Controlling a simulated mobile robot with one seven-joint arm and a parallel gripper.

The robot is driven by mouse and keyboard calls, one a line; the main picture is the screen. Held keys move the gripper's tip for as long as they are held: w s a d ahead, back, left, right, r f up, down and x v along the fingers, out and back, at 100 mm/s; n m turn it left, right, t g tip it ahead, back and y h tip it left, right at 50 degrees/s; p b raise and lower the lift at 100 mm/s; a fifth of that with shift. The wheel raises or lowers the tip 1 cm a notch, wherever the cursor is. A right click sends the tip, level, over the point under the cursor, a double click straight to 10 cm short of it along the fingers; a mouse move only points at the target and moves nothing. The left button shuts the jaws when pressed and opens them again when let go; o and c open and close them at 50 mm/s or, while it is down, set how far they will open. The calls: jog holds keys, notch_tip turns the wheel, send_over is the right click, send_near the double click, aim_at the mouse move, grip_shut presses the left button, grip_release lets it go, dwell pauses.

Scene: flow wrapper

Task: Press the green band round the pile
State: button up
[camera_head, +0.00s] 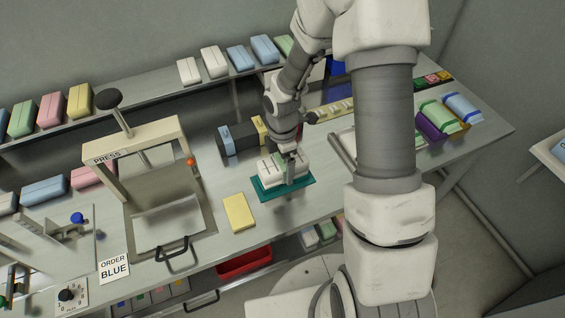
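A pale pile (271,172) of what look like white packs sits on a teal mat (263,193) in the middle of the bench. A little light green shows at the top of the pile, close to my gripper; I cannot tell whether this is the green band or how it lies. My gripper (290,160) points down at the pile's top right and seems to touch it or be very close. Its fingers are small and partly merge with the pile, so their opening is unclear. The pile's far side is hidden.
A press (133,150) with a black knob stands left, and a yellow block (239,212) lies between it and the mat. A card (114,270) reads "ORDER BLUE". Coloured packs line the back shelf (150,95). Wrapped packs (437,115) lie right, beyond my arm.

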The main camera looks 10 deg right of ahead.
jog(key=shift+r, duration=0.15)
notch_tip(320, 180, up, 17)
jog(key=p, duration=0.2)
dwell(0.5)
jog(key=s+d+r+m+t, duration=0.3)
jog(key=s+r+m+t, duration=0.2)
jog(key=s+r+m, duration=1)
jog(key=shift+s+r+m+t, duration=0.35)
jog(key=shift+s+m, duration=1.05)
jog(key=shift+m, duration=1.2)
